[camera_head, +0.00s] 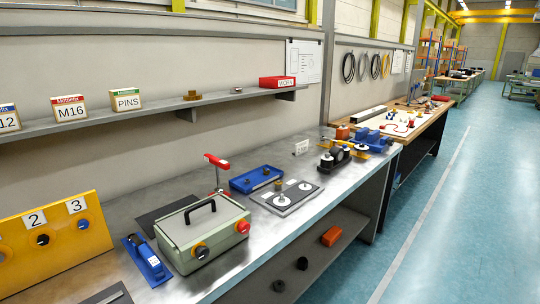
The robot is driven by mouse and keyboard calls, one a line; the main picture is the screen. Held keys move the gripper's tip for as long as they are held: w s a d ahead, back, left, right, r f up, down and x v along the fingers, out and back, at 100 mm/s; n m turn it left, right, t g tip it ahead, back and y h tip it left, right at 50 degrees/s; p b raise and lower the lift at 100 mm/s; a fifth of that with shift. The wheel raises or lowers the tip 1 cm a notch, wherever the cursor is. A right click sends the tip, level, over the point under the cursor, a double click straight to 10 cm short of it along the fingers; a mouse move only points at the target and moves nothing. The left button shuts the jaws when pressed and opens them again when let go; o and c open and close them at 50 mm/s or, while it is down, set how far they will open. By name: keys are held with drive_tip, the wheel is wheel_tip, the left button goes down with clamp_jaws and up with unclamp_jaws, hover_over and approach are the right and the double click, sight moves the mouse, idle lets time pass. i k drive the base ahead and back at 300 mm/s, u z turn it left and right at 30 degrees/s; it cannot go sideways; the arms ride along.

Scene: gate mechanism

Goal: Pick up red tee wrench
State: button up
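The red tee wrench (216,162) stands upright on the metal workbench, behind the grey-green case. Its red crossbar is at the top and a thin shaft goes down from it. Its lower end is partly hidden, so I cannot tell what it stands in. My gripper is not in view.
The grey-green case (200,226) with a black handle stands in front of the wrench. A blue tray (243,185) is to its right, a grey plate (276,207) with discs beyond. A yellow numbered panel (70,252) and blue block (147,258) are left. A shelf (225,97) runs above.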

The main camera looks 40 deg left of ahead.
sight(218, 163)
drive_tip(key=u, duration=0.1)
drive_tip(key=i, duration=1.5)
drive_tip(key=u, duration=1)
drive_tip(key=i, duration=0.8)
drive_tip(key=u, duration=1.4)
drive_tip(key=i, duration=0.5)
drive_tip(key=u, duration=0.4)
